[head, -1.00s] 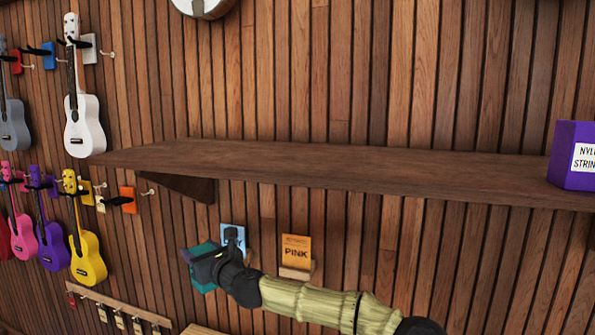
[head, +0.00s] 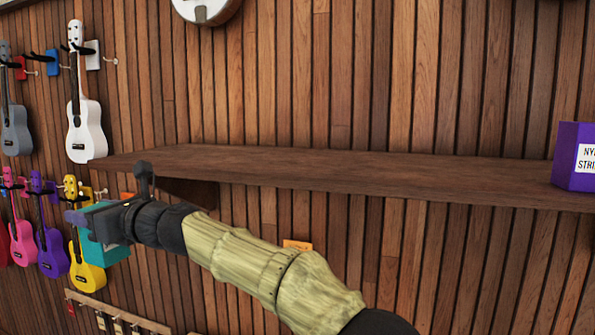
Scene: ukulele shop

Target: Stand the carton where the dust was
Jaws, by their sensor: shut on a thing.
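My gripper (head: 82,218) is shut on a teal carton (head: 103,250) at the left of the head view. The carton hangs in the air below and left of the shelf's left end, in front of the yellow ukulele. My gripper and arm hide part of it. The wooden shelf (head: 330,172) spans the view from the centre left to the right edge. Its visible top is bare apart from a purple box (head: 573,165) at the right end, marked with a nylon strings label. I see no dust on the shelf.
Ukuleles hang at the left, including a white one (head: 87,130) close to the shelf's left end and a yellow one (head: 84,275) behind the carton. A round instrument (head: 207,10) hangs above. An orange card (head: 297,245) shows behind my arm. The shelf's middle is clear.

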